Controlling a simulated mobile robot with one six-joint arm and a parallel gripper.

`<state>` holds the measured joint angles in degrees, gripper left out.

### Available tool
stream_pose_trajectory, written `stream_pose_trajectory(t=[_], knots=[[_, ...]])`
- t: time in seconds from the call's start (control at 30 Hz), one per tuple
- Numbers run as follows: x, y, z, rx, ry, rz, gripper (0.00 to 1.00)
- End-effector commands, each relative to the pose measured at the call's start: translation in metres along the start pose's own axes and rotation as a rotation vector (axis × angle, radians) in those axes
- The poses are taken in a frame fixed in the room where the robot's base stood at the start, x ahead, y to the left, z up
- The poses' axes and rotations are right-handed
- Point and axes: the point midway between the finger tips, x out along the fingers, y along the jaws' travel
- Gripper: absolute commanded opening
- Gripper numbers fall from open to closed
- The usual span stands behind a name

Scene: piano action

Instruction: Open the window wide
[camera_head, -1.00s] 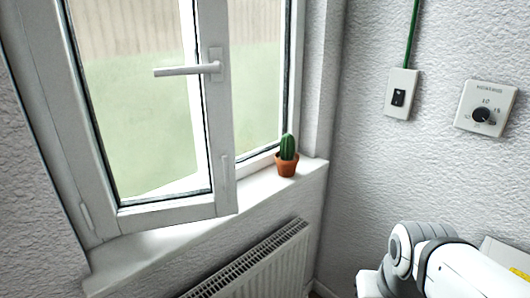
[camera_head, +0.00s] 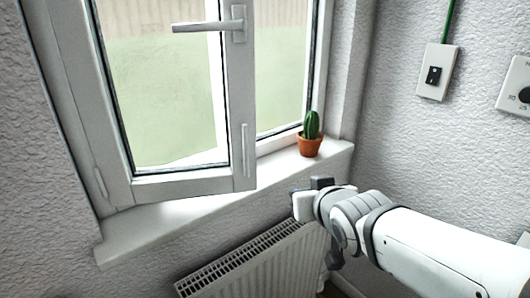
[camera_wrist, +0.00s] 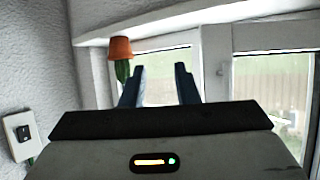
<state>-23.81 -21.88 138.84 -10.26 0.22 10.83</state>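The window sash (camera_head: 244,120) is a white frame with glass, hinged on the left and standing partly open into the room. The sash also shows upside down in the wrist view (camera_wrist: 214,75). My gripper (camera_head: 308,192) is right of the sash's lower corner, near the front of the sill and apart from the sash. In the wrist view its two dark fingers (camera_wrist: 158,82) are spread with nothing between them.
A potted cactus (camera_head: 310,142) stands on the right end of the white sill (camera_head: 190,207), close to my gripper. A radiator (camera_head: 265,262) is below the sill. A wall switch (camera_head: 436,73) and a dial plate (camera_head: 518,90) are on the right wall.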

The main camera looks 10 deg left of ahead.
Motion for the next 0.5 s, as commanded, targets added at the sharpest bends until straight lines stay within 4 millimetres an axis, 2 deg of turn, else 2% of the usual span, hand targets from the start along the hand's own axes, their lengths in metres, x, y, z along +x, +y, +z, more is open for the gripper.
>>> stream_pose_trajectory(t=[0.03, 0.2, 0.33, 0.5], knots=[[0.009, -0.021, -0.009, -0.027, 0.092, -0.04, 0.28], [0.009, -0.07, -0.051, -0.054, 0.344, -0.143, 0.28], [0.003, -0.09, -0.067, -0.057, 0.443, -0.186, 0.28], [0.008, -0.097, -0.078, -0.056, 0.474, -0.197, 0.28]])
